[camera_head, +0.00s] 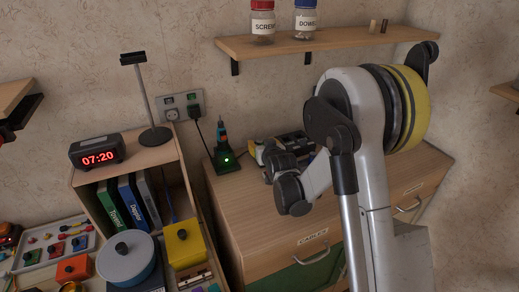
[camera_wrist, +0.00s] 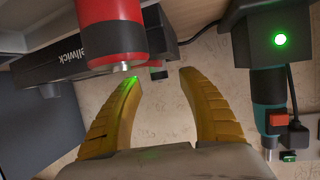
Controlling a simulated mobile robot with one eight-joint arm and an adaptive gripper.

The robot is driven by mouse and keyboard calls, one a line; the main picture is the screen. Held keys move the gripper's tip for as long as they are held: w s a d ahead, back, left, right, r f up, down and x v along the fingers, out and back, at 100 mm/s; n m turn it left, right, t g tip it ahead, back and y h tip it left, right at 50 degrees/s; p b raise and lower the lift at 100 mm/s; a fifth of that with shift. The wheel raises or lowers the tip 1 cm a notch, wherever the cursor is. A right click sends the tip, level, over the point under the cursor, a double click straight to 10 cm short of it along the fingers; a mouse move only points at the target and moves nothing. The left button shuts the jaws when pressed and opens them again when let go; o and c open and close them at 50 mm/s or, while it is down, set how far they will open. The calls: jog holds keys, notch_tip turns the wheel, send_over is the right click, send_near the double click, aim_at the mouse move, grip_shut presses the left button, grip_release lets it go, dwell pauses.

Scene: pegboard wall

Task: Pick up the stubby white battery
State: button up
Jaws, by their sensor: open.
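I cannot clearly make out a stubby white battery in either view. In the head view, a small pale and yellow shape (camera_head: 258,150) shows on the wooden cabinet top beside my wrist; I cannot tell what it is. My gripper (camera_wrist: 160,75) is open in the wrist view, its two yellow fingers apart with nothing visible held between them. A red and black cylinder with a metal tip (camera_wrist: 110,40) is close to the left finger. A dark box lettered "ellwick" (camera_wrist: 60,60) lies behind it. My arm hides part of the cabinet top in the head view.
A charger with a green light (camera_head: 225,161) stands left of my wrist, with a teal tool (camera_wrist: 268,95) beside the right finger. Dark items (camera_head: 292,142) sit behind my wrist. A shelf with jars (camera_head: 300,45) is above. The cabinet's front left top (camera_head: 235,205) is clear.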

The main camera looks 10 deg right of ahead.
jog(key=x, duration=0.3)
jog(key=shift+b, duration=0.3)
jog(key=shift+s, duration=0.1)
grip_shut()
jog(key=shift+r, duration=0.1)
